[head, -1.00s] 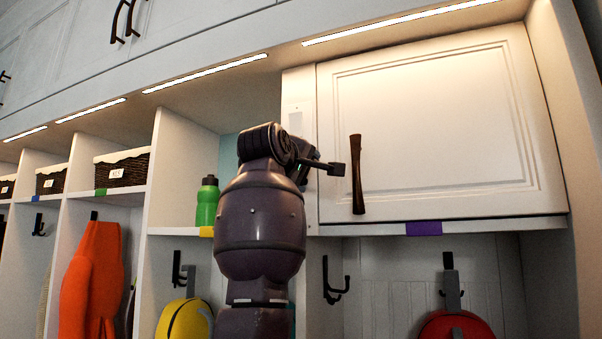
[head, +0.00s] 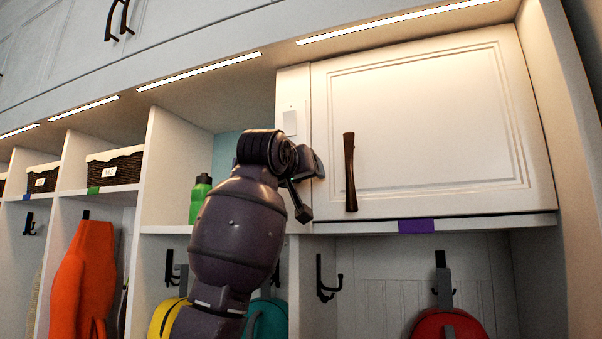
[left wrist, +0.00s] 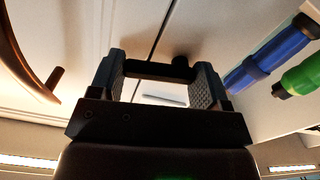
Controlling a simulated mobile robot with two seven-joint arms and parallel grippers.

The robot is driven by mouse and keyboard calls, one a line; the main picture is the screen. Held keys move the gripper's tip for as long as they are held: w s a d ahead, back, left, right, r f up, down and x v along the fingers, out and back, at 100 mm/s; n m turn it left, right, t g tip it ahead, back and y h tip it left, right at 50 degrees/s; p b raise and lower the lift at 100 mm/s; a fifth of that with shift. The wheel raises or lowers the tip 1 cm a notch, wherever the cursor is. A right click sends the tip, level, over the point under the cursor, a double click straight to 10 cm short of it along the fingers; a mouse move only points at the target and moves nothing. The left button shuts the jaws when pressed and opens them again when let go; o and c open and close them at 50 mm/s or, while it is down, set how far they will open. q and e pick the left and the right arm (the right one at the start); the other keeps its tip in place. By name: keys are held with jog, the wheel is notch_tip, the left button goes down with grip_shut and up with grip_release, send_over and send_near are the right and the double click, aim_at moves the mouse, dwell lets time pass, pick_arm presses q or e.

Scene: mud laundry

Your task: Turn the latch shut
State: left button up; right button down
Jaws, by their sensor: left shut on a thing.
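The white cabinet door (head: 430,130) looks shut, with its long dark handle (head: 350,172) near its left edge. My left gripper (head: 309,184) is at the seam between the door and the left frame strip. In the left wrist view the latch (left wrist: 155,71) is a dark bar crossing the seam, with a round knob at one end. My left gripper (left wrist: 158,82) has a finger on each side of the bar and is shut on it. The gripper hides the latch in the head view. The right gripper is not in view.
A green bottle (head: 199,200) stands on the open shelf left of the cabinet; a blue bottle (left wrist: 268,58) shows beside it in the left wrist view. A small white plate (head: 290,122) is on the frame strip. Hooks and bags hang below.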

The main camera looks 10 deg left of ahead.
pick_arm(q)
jog(key=shift+f+m, duration=0.25)
jog(key=shift+m, duration=0.85)
jog(key=o, duration=0.7)
jog(key=shift+c, duration=0.2)
jog(key=shift+s, duration=0.1)
jog(key=s+a+b, duration=0.2)
jog(key=s+b, duration=0.1)
jog(key=s, duration=0.7)
jog(key=shift+s, duration=0.25)
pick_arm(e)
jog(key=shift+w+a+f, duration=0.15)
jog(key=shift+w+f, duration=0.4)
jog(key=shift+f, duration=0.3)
